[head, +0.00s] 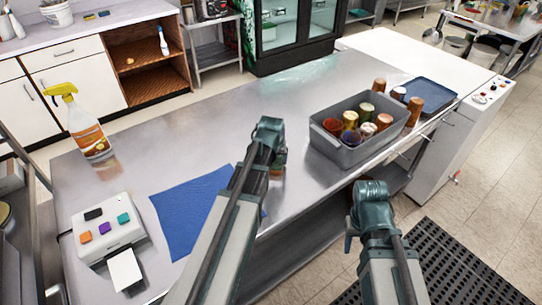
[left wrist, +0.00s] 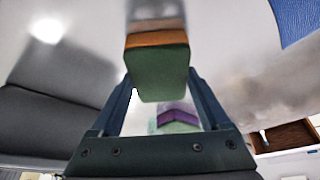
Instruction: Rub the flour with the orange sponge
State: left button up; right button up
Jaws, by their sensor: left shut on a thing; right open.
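My left gripper (left wrist: 160,95) is shut on a block with a green face and an orange layer, the orange sponge (left wrist: 158,72), in the left wrist view. It is close over the shiny counter, where its reflection shows; I cannot tell whether it touches. In the head view my left arm covers most of the sponge, and a little orange shows below the gripper (head: 277,160). My right gripper (head: 352,232) is open and empty, off the counter's front edge. I cannot make out the flour in either view; pale patches on the steel look like reflections.
A blue cloth (head: 190,212) lies left of my left arm, with a white box with coloured pads (head: 105,232) beyond. A spray bottle (head: 88,125) stands at the far left. A grey bin of jars (head: 350,158) and blue tray (head: 430,92) stand right. The counter's middle (head: 215,125) is clear.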

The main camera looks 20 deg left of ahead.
aim_at(283, 175)
pick_arm(q)
jog(key=shift+s+d, duration=0.5)
jog(key=shift+d, duration=0.35)
jog(key=shift+s+d, duration=0.55)
jog(key=shift+d, duration=0.25)
jog(key=shift+s+d, duration=0.5)
jog(key=shift+d, duration=0.35)
jog(key=shift+s+d, duration=0.5)
jog(key=shift+d, duration=0.3)
jog(key=shift+s+d, duration=0.5)
jog(key=shift+d, duration=0.3)
jog(key=shift+f, duration=0.2)
jog(key=shift+r, duration=0.1)
jog(key=shift+w+a, duration=0.6)
jog(key=shift+a, duration=0.35)
jog(key=shift+w+a, duration=0.55)
jog(key=shift+a, duration=0.35)
jog(key=shift+w+a, duration=0.55)
jog(key=shift+a, duration=0.3)
jog(key=shift+w+a, duration=0.5)
jog(key=shift+a, duration=0.3)
